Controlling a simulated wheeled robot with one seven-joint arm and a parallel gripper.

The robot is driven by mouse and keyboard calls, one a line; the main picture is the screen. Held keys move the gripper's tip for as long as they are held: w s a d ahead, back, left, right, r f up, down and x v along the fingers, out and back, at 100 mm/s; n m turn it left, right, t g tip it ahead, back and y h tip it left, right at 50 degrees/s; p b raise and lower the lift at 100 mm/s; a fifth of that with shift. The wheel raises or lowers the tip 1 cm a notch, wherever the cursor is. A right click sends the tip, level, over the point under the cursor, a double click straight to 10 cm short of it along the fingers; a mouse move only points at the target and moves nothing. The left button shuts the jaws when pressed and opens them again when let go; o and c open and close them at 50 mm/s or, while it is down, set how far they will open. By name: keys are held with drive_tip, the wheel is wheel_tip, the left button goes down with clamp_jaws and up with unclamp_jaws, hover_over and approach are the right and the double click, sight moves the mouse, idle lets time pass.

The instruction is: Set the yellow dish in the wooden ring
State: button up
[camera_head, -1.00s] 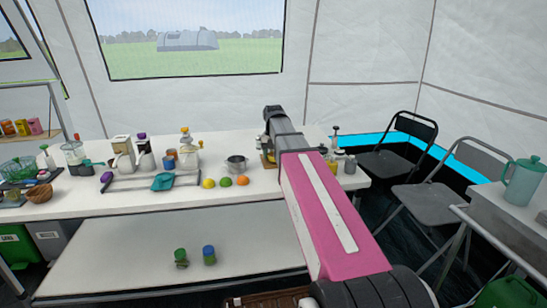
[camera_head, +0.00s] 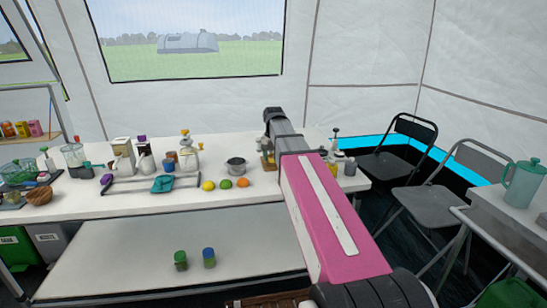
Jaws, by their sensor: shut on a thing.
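My gripper (camera_head: 272,116) is at the far end of my pink and grey arm, over the back right part of the white table. It is seen from behind. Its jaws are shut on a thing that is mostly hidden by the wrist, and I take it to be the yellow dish. A small tan-yellow patch (camera_head: 267,161) shows low beside the arm, too small to tell whether it is the dish, the wooden ring or a board. I cannot make out the wooden ring anywhere else.
A steel pot (camera_head: 236,165) and a lemon (camera_head: 208,185), lime (camera_head: 226,184) and orange (camera_head: 242,183) stand left of my arm. A teal dish (camera_head: 162,184) lies further left. Jars (camera_head: 350,166) stand right of it. Folding chairs (camera_head: 398,150) are at the right.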

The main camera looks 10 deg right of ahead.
drive_tip(key=shift+f, duration=0.75)
drive_tip(key=shift+r, duration=0.8)
drive_tip(key=shift+f, duration=0.8)
idle(1.1)
drive_tip(key=o, duration=0.5)
drive_tip(key=shift+c, duration=0.2)
drive_tip(key=shift+r, duration=5.5)
drive_tip(key=shift+s, duration=0.1)
